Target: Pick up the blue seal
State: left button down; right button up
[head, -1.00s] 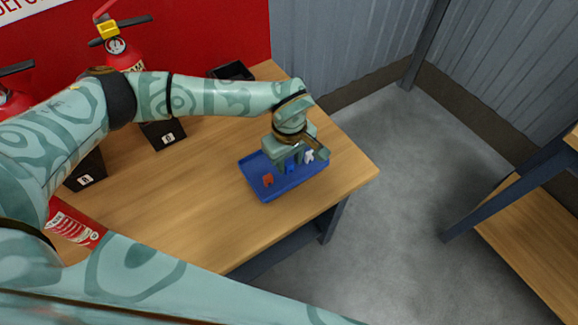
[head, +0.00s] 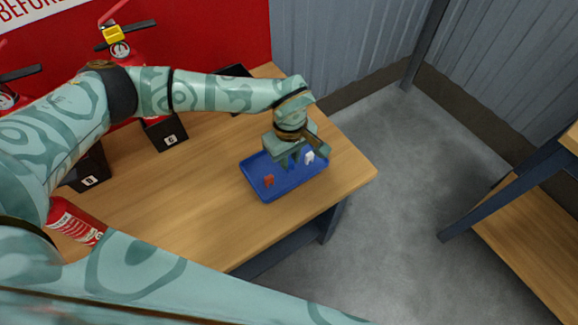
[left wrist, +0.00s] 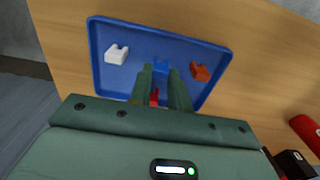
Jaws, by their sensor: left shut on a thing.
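The blue tray (head: 290,187) sits on the wooden table near its right end. My left gripper (head: 290,161) points down over the tray with its fingers close together. In the left wrist view the small notched blue seal (left wrist: 161,67) sits between the fingertips of my left gripper (left wrist: 160,71), which is shut on it. The seal is mostly hidden by the fingers in the head view, and I cannot tell whether it is clear of the tray floor. A white seal (left wrist: 116,54) and an orange seal (left wrist: 200,72) lie in the tray on either side. My right gripper is out of view.
A red bit (left wrist: 154,97) shows between the fingers. Red extinguishers (head: 121,51) stand at the table's back by the red panel, with black labelled boxes (head: 167,134) before them. Another red extinguisher (head: 74,221) is at the left. Bare table lies left of the tray.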

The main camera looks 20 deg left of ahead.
aim_at(290, 161)
pick_arm(q)
jog(key=shift+r+p, duration=1.15)
jog(key=shift+r, duration=0.55)
